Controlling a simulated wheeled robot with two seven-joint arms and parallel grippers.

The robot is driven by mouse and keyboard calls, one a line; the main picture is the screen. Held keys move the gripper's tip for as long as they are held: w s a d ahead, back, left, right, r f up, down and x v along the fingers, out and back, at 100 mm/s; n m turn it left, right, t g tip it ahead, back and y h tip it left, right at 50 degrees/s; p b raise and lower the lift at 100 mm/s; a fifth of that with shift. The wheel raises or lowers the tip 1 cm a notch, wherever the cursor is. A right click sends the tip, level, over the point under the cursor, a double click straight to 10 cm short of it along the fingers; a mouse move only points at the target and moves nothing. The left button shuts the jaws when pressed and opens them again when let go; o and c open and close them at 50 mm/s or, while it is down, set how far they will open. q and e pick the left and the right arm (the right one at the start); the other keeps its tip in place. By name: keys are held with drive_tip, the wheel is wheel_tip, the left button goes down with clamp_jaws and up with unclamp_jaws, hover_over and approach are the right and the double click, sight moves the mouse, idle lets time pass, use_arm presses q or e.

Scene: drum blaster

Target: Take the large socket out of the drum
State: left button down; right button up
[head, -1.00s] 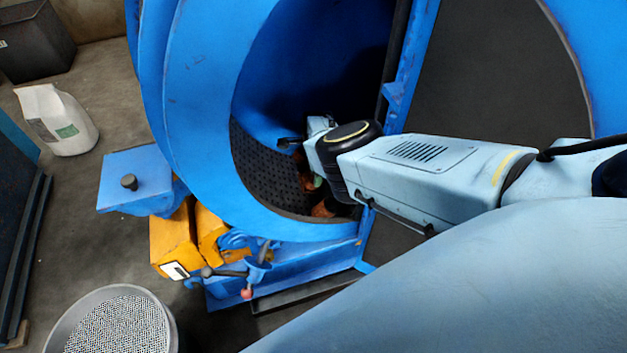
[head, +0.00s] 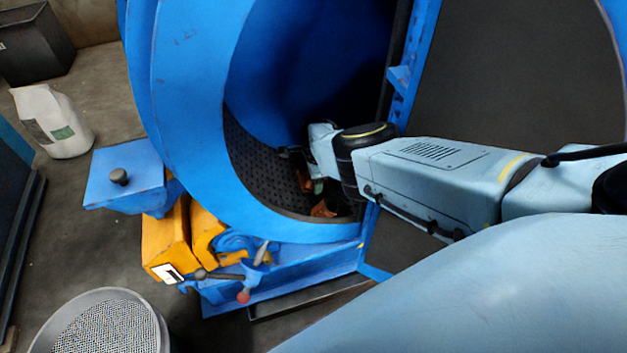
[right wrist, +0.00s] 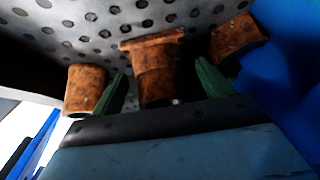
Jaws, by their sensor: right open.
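The drum (head: 190,100) is a big blue cylinder with its round mouth facing me. Its inside has a dark perforated lining (head: 265,165). In the right wrist view several rusty brown fittings lie on this lining. The large flanged socket (right wrist: 156,70) is in the middle, a smaller one (right wrist: 85,88) at left and another (right wrist: 238,38) at upper right. My right gripper (right wrist: 155,88) is inside the drum, its green fingers open on either side of the middle socket. Whether they touch it I cannot tell. In the head view the gripper is mostly hidden by my wrist. My left gripper is not in view.
The open dark door (head: 510,80) is at right. A round perforated basket (head: 105,325) stands at lower left. A blue box with a knob (head: 125,178), yellow blocks (head: 168,240) and a white bag (head: 52,120) are left of the drum.

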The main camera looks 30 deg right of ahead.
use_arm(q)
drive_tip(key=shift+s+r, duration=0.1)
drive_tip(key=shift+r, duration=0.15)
use_arm(e)
drive_tip(key=shift+f, duration=0.1)
drive_tip(key=c, duration=1.7)
drive_tip(key=shift+w, duration=0.1)
clamp_jaws()
drive_tip(key=shift+r, duration=0.2)
